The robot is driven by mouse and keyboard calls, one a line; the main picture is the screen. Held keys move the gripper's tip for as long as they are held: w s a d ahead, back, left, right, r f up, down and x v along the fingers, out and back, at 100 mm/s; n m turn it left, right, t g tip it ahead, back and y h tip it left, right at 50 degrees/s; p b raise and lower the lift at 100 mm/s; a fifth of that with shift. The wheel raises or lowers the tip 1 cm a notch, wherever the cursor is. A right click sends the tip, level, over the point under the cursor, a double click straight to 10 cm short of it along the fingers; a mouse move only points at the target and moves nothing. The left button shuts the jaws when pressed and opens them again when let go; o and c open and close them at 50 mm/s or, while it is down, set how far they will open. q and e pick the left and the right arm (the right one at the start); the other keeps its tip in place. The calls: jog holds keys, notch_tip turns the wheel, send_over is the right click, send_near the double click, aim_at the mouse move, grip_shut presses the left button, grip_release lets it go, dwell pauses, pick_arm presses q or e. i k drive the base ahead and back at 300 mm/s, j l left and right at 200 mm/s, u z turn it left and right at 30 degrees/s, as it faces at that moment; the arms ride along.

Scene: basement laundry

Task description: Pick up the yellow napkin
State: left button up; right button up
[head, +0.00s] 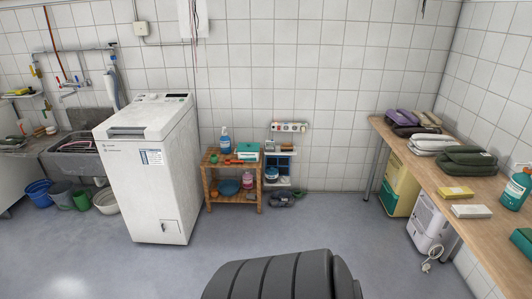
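A small flat yellow block-like thing (455,193), which may be the folded yellow napkin, lies on the wooden table (412,161) at the right. It is too small to tell its material. A similar white flat piece (471,211) lies just in front of it. Another small yellow thing (19,91) is on the wall shelf at the far left, and I cannot tell what it is. Neither of my grippers is in view.
A washing machine (152,190) and a wooden shelf (236,199) stand along the back. The middle floor is clear.

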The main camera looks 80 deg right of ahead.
aim_at(458, 192)
jog(key=z, duration=4.2)
